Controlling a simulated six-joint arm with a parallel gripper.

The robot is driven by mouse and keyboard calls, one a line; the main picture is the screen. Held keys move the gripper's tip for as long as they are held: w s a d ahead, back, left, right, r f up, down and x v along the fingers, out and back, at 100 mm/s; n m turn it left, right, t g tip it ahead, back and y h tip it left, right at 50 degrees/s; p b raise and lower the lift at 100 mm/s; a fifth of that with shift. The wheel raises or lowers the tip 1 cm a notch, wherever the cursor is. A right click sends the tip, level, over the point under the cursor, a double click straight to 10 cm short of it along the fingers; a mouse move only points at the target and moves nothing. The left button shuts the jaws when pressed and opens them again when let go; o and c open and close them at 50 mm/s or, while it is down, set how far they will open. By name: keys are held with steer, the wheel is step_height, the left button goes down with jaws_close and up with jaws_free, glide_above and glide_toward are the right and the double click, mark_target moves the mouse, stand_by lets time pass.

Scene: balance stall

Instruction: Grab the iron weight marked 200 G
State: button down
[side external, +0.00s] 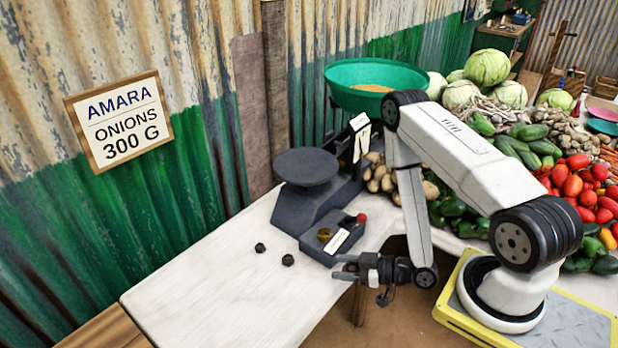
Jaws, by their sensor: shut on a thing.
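My gripper (345,267) is at the front edge of the white table, just in front of the balance's base. It is shut on a small dark thing that is mostly hidden between the fingers; I cannot tell its mark. Two small dark iron weights stand on the table left of my gripper: one weight (287,259) is nearer to it, the other weight (260,247) farther left. Their marks are too small to read. The dark balance (318,205) has a round flat plate (305,167) and a green pan (346,98) with tan contents.
A brass-coloured piece (324,235), a pale label (337,241) and a red knob (361,217) are on the balance's base. A sign (119,121) on the wall reads "AMARA ONIONS 300 G". Vegetables crowd the right. The white table's left part (200,285) is clear.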

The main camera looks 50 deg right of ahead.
steer(key=shift+s+r, duration=0.3)
steer(key=shift+s, duration=0.45)
steer(key=shift+w, duration=0.15)
